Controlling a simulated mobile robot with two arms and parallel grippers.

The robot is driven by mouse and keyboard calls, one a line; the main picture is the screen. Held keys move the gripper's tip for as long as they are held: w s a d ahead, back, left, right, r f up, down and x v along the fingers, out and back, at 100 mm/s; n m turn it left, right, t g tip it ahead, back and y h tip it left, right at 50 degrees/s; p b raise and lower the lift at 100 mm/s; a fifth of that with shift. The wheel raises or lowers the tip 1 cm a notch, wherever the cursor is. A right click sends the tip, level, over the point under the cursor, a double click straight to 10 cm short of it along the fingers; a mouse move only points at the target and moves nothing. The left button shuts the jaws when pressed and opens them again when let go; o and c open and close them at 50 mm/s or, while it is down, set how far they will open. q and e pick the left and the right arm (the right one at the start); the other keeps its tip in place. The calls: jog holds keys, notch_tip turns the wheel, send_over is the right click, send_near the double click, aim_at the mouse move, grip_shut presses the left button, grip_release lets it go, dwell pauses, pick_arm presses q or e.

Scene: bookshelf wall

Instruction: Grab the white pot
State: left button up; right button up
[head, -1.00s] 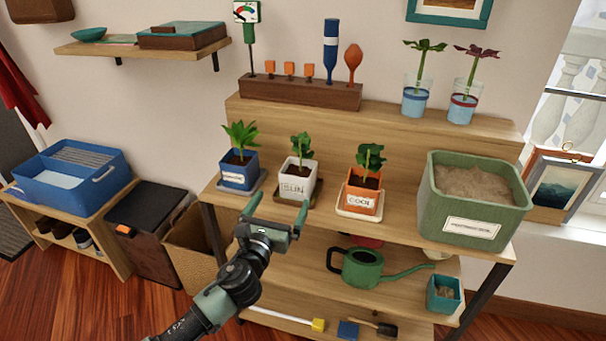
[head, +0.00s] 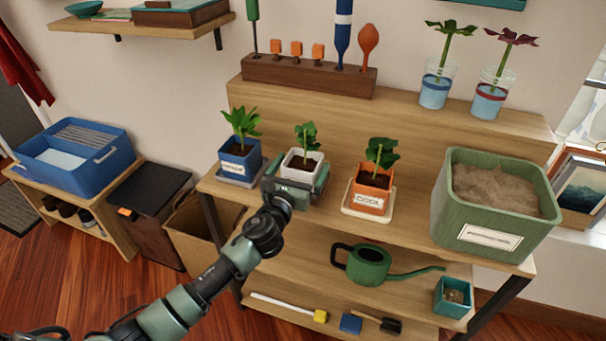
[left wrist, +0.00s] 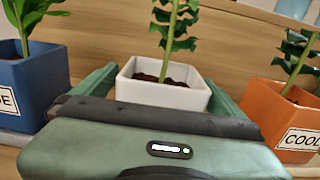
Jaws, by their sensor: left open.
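The white pot (head: 303,163), holding a small green plant, stands on the shelf between the blue pot and the orange pot. It also shows in the left wrist view (left wrist: 163,94), straight ahead. My left gripper (head: 297,178) is in front of it and open, with one finger on each side of the pot. In the left wrist view my left gripper (left wrist: 160,95) has its green fingers left and right of the pot, and its body hides the pot's lower front. I cannot tell whether the fingers touch the pot. My right gripper is not in view.
The blue pot (head: 240,162) is close on the left and the orange pot (head: 371,191) close on the right. A large green planter (head: 490,238) stands at the right end. A wooden tool rack (head: 308,77) stands on the raised shelf behind.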

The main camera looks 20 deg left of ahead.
aim_at(304, 162)
pick_arm(q)
jog(key=w, duration=0.3)
jog(key=shift+w+d, duration=0.15)
jog(key=shift+w, duration=0.15)
jog(key=c, duration=1.5)
jog(key=shift+r, duration=0.1)
jog(key=c, duration=0.4)
jog(key=shift+c, duration=0.2)
